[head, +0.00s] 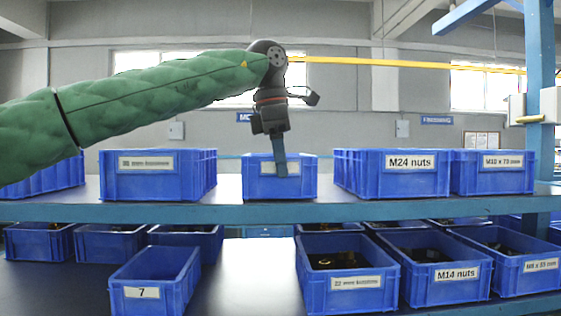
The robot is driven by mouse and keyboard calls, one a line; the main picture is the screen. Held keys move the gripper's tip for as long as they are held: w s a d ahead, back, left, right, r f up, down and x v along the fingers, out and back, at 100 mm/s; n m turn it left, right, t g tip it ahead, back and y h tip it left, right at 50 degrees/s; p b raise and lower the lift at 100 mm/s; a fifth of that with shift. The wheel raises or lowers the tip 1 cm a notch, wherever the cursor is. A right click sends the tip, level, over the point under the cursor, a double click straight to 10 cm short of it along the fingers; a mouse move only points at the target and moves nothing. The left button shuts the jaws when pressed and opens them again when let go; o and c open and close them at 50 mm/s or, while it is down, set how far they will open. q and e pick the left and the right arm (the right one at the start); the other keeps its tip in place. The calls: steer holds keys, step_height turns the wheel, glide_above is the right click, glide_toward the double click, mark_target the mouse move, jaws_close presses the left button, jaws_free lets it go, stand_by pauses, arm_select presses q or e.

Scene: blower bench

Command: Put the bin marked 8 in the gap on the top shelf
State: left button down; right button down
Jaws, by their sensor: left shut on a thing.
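A small blue bin (257,188) with a white label is at the gap on the top shelf (230,212), between larger blue bins to its left and right. My left gripper (280,172) comes down from above and is shut on the front wall of this bin. A finger covers part of the label, so I cannot read its number. The bin looks upright, with its bottom at about the level of the shelf board; I cannot tell whether it rests on it. Clear space shows on both sides of it. My right gripper is not in view.
A large blue bin (150,184) stands left of the gap, the M24 nuts bin (390,184) right of it. Below are a bin marked 7 (150,290), an M14 nuts bin (440,288) and several others. A blue post (541,100) rises at right.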

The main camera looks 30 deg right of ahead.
arm_select(q)
steer(key=c, duration=1.4)
jaws_free()
